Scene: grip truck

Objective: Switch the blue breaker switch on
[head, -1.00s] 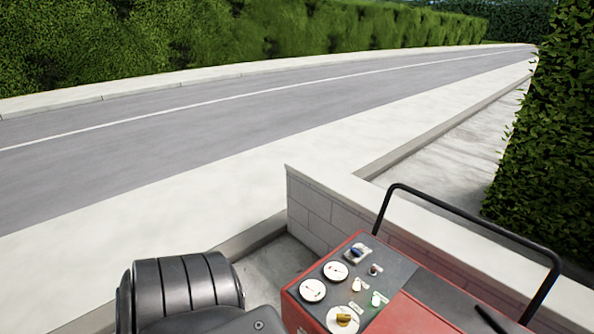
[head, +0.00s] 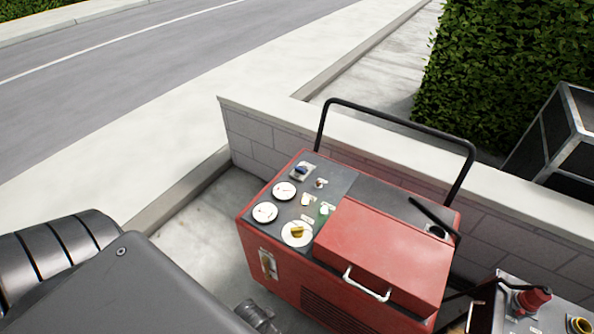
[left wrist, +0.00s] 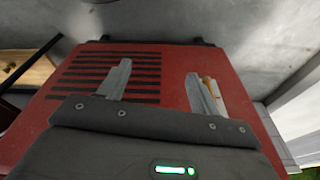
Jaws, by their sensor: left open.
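The blue breaker switch (head: 301,169) is a small blue knob on a pale plate at the far left corner of the control panel (head: 335,184). The panel is the dark top of a red generator (head: 376,245). Which position the switch is in is too small to tell. In the left wrist view my left gripper (left wrist: 158,82) is open and empty, its two fingers apart in front of the generator's red side (left wrist: 150,62) with black vent slots. The switch is not seen there. Neither gripper shows in the head view; my right gripper is not in view.
A low block wall (head: 262,135) runs along the back. Another machine (head: 535,305) stands at lower right.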

